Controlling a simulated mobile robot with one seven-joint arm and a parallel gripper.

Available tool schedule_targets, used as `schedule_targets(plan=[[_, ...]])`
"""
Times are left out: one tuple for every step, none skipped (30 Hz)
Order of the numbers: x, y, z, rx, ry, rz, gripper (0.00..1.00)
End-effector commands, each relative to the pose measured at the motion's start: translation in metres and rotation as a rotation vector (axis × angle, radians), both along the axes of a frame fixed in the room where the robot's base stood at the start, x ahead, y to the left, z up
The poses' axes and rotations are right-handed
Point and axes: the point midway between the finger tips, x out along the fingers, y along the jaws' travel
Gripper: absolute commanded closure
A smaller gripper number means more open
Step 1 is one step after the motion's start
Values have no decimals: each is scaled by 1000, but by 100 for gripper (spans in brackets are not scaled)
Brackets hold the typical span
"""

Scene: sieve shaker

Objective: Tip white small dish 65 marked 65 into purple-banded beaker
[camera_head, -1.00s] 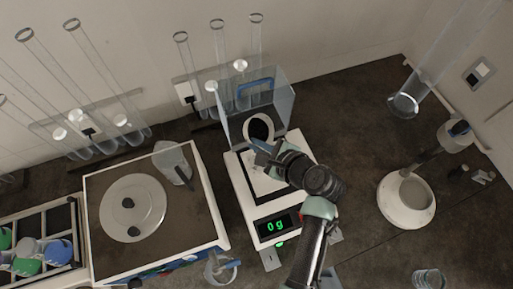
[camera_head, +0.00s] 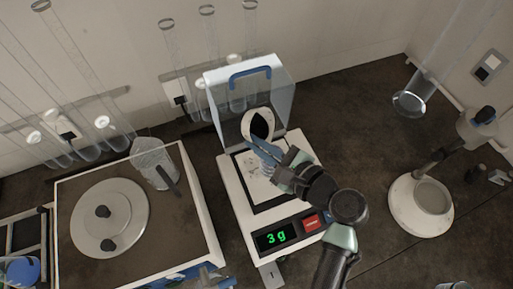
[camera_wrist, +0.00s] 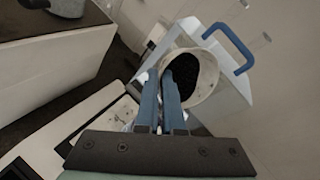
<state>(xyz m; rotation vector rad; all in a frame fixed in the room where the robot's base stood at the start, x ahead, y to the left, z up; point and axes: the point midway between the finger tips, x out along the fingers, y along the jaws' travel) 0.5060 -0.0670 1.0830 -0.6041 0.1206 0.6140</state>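A small white dish (camera_head: 258,124) with dark contents is tilted, its opening facing the head camera, above the back of the balance (camera_head: 245,205). It also shows in the wrist view (camera_wrist: 207,92), where the dark material lies against its inner wall. My gripper (camera_head: 262,147) has its blue fingers nearly together at the dish's near rim, apparently pinching its wall. The 65 mark is not readable.
A clear draft shield with a blue handle (camera_head: 250,74) stands behind the dish. Glass tubes (camera_head: 207,45) stand along the wall. A white-based stand (camera_head: 420,207) is at the right, with dark bench free between it and the balance.

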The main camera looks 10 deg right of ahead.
Motion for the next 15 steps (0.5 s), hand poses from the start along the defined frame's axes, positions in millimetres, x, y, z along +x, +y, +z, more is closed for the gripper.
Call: schedule_targets(plan=[[-1,-1,-7,19,-16,-2,100],[-1,-2,-8,31,-27,-2,100],[-2,-2,-8,46,-42,-3,100],[-2,-3,-8,57,-54,-3,100],[-3,-3,-9,67,-65,-3,100],[-3,-3,-9,81,-79,-2,100],[-3,-4,-9,92,-90,-2,100],[-4,-4,-9,103,-100,-2,100],[-4,-4,-9,117,-115,-2,100],[-4,-5,-10,127,-125,-2,100],[-5,-5,-10,137,-136,-2,100],[-5,-5,-11,149,-149,-1,100],[-5,-6,-11,159,-159,-2,100],[-6,-6,-11,168,-168,-2,100],[-6,-6,-12,183,-181,-1,100]])
